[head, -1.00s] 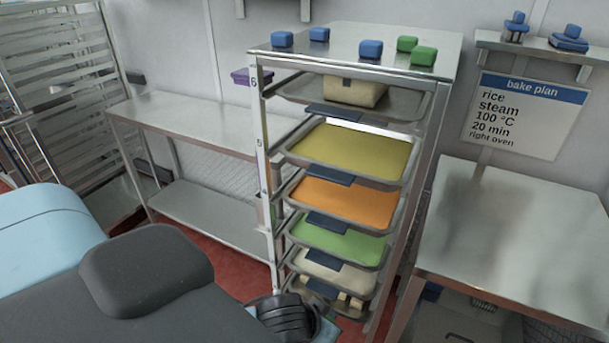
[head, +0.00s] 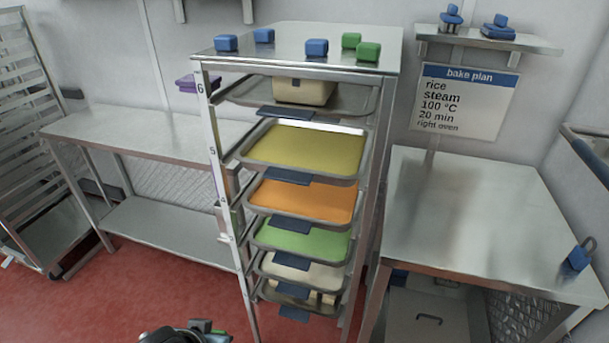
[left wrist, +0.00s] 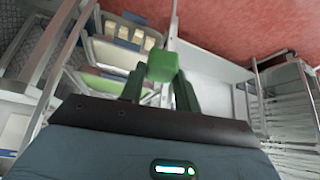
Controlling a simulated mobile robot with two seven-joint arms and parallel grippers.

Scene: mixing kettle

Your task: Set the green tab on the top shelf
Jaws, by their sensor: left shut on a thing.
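My left gripper (left wrist: 161,85) is shut on a green tab (left wrist: 162,66), a small block between its fingers. In the head view this gripper (head: 197,328) shows at the bottom edge, low in front of the rack, with a bit of green at its tip. The tall rack's flat steel top (head: 290,42) carries two other green tabs (head: 369,51) and several blue ones (head: 317,47). A small wall shelf (head: 490,39) at the upper right holds blue pieces. My right gripper is out of view.
The rack holds trays with yellow (head: 306,149), orange (head: 300,201) and green (head: 303,240) contents. A steel table (head: 470,215) stands to the right and a bench (head: 140,133) to the left. The front of the rack top is clear between the tabs.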

